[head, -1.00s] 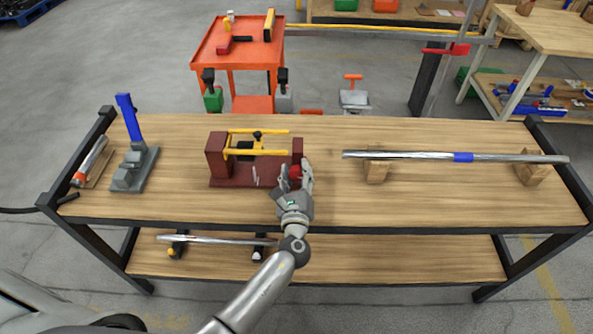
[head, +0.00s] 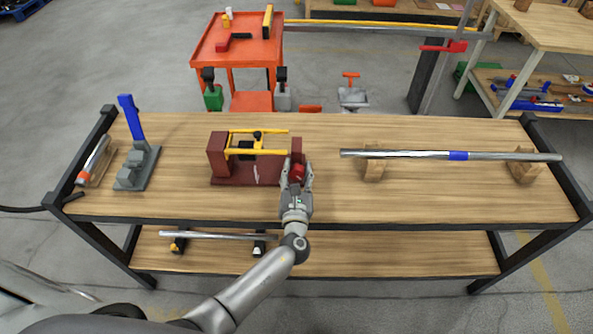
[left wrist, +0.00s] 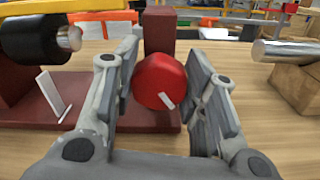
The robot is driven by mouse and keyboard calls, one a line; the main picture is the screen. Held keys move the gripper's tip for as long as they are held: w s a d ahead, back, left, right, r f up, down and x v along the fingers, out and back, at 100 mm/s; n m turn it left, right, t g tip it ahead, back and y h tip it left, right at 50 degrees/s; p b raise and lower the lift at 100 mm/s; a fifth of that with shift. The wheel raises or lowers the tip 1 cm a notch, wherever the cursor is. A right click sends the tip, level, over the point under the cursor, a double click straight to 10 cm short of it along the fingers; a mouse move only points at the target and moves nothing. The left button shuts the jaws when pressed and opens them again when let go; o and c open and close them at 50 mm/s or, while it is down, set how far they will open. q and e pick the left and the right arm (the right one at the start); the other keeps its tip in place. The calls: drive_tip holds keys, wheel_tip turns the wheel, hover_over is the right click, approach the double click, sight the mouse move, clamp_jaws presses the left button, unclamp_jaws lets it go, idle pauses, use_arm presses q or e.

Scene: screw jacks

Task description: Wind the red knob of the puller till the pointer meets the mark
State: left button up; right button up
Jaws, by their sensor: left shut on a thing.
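The puller has a dark red frame (head: 218,155) with yellow bars and a black middle part (head: 246,145), left of the table's middle. Its red knob (head: 297,172) is at the right end and also shows in the left wrist view (left wrist: 160,80), with a short white line on its face. My left gripper (head: 297,180) is shut on the knob, one finger on each side. In the left wrist view a thin white upright piece (left wrist: 50,92) stands over the dark red base, beside a slim white strip. I cannot tell surely which is pointer or mark. My right gripper is not in view.
A steel bar (head: 400,154) with a blue band rests on wooden blocks at right. A grey tool with a blue handle (head: 134,118) stands at left, beside another silver tool (head: 95,158). An orange cart (head: 212,52) stands behind.

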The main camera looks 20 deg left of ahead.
use_arm(q)
drive_tip(key=shift+f, duration=0.1)
idle(0.3)
drive_tip(key=o, duration=1)
drive_tip(key=v, duration=1.2)
